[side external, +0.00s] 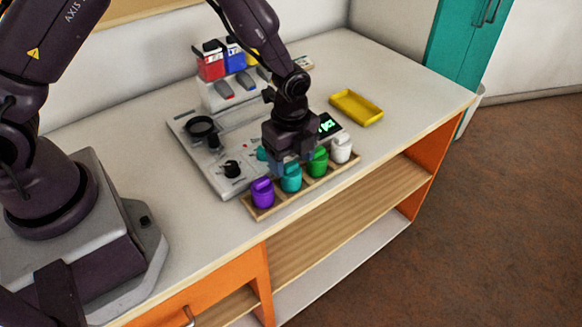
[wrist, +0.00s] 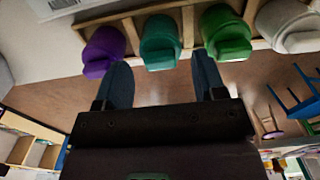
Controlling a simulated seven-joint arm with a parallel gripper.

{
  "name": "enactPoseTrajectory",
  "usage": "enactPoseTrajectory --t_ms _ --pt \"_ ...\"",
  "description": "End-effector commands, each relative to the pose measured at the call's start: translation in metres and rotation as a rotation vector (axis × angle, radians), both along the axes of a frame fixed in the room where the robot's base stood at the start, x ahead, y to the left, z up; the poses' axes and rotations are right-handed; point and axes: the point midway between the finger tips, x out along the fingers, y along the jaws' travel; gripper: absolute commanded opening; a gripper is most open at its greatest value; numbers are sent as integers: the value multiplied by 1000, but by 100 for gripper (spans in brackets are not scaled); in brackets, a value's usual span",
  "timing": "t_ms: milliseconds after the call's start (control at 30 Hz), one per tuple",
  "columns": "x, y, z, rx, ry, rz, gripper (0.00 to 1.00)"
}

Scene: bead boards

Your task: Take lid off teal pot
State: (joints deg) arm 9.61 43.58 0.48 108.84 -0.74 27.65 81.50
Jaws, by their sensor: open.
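The teal pot (side external: 291,180) stands in a wooden rack at the front of the table, between the purple pot (side external: 263,193) and the green pot (side external: 318,162). Its top is partly hidden by my gripper in the side view, and I cannot make out the lid's seam. In the wrist view the teal pot (wrist: 159,40) appears upper middle, centred between my fingers. My gripper (wrist: 163,76) is open and empty, with its two blue-grey fingers apart. In the side view my gripper (side external: 289,160) is just above and behind the teal pot; contact cannot be told.
A white pot (side external: 341,148) ends the row in the rack (side external: 250,207). A grey machine panel (side external: 222,180) with knobs and a black dish lies behind-left. A yellow tray (side external: 358,108) lies right, with clear table around it. The table's front edge is close to the rack.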

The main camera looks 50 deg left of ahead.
Motion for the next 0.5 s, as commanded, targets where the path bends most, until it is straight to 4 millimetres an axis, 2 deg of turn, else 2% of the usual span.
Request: enactPoseTrajectory --t_ms 100,367,500 --pt "0 0 -12 0 0 2 64" --pt "1 0 -13 0 -2 2 64" --pt "1 0 -13 0 -2 2 32"
